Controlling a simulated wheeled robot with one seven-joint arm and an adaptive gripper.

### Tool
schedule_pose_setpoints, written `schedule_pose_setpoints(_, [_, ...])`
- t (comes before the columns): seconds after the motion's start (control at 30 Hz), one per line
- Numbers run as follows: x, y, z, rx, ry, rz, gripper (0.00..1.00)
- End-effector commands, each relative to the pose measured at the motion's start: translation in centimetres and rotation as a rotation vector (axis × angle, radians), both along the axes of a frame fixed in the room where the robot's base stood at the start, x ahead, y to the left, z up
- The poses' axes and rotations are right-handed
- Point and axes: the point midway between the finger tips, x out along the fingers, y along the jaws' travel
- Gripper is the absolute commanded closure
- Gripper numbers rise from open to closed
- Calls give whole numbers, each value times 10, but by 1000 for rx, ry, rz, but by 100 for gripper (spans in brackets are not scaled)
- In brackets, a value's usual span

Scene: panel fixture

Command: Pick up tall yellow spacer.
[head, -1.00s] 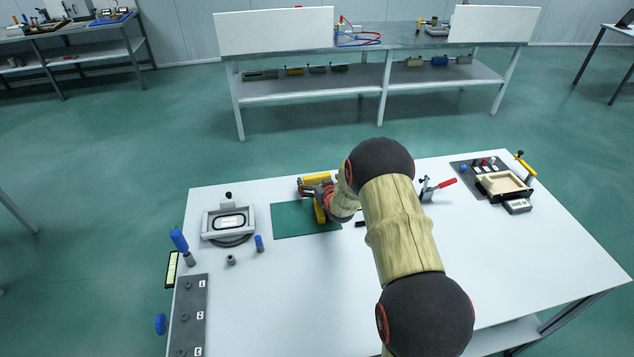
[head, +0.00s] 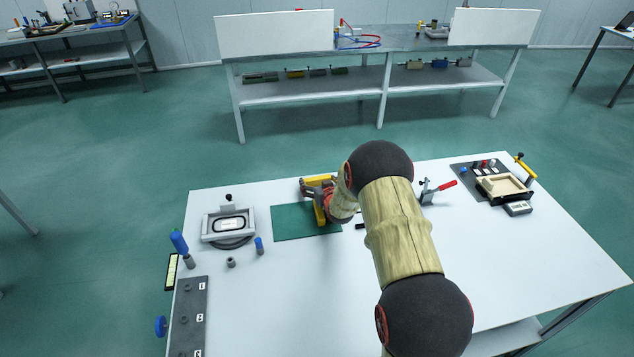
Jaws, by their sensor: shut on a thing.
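My gripper (head: 319,203) is at the back of the white table, over the right end of the green mat (head: 298,229). It is small in view and partly covered by my own arm. Yellow parts show at the gripper, one lying across its far side and one upright at the mat's edge. I cannot clearly tell the tall yellow spacer from the gripper's own yellow parts. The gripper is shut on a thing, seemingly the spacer. Whether its lower end touches the mat cannot be made out.
Left of the mat are a grey fixture (head: 208,226), a small blue cylinder (head: 259,246) and a grey spacer (head: 231,263). A red-handled clamp (head: 427,196) and a dark tray board (head: 462,172) stand to the right. The table's front middle is clear.

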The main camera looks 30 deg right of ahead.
Motion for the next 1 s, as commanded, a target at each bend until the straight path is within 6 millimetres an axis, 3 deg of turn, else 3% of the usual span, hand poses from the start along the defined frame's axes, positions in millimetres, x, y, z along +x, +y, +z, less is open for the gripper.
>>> schedule_pose_setpoints(0.13, [0,0,0,0,-1,0,46])
schedule_pose_setpoints(0.53, [1,0,10,-1,-3,0,46])
schedule_pose_setpoints(0.73, [1,0,38,-2,-4,0,46])
schedule_pose_setpoints(1.0, [-31,20,80,-2,-3,0,46])
